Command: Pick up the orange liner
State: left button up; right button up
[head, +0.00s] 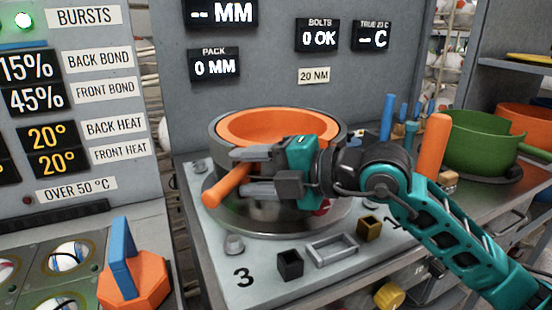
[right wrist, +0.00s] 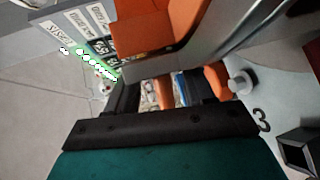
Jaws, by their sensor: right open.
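The orange liner (head: 270,122) sits inside a round grey metal ring (head: 222,130) on the press bed, and its rim and inner wall show. My right gripper (head: 242,171) reaches in from the right in front of the ring, with its jaws open and pointing left. An orange handle (head: 226,185) sticks out at its fingertips, and I cannot tell whether it touches them or belongs to the liner. In the right wrist view, orange shows between the dark fingers. The gripper hides part of the ring's front. My left gripper is not in view.
An orange block with a blue handle (head: 121,250) stands at the lower left. An upright orange handle (head: 434,150) and a green pot (head: 478,142) are on the right. Small square holders (head: 290,263) and a grey frame (head: 331,248) occupy the bed's front. A display panel rises behind.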

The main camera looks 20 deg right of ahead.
jog(key=shift+c, duration=0.4)
grip_shut()
dwell(0.8)
jog(key=shift+r, duration=0.1)
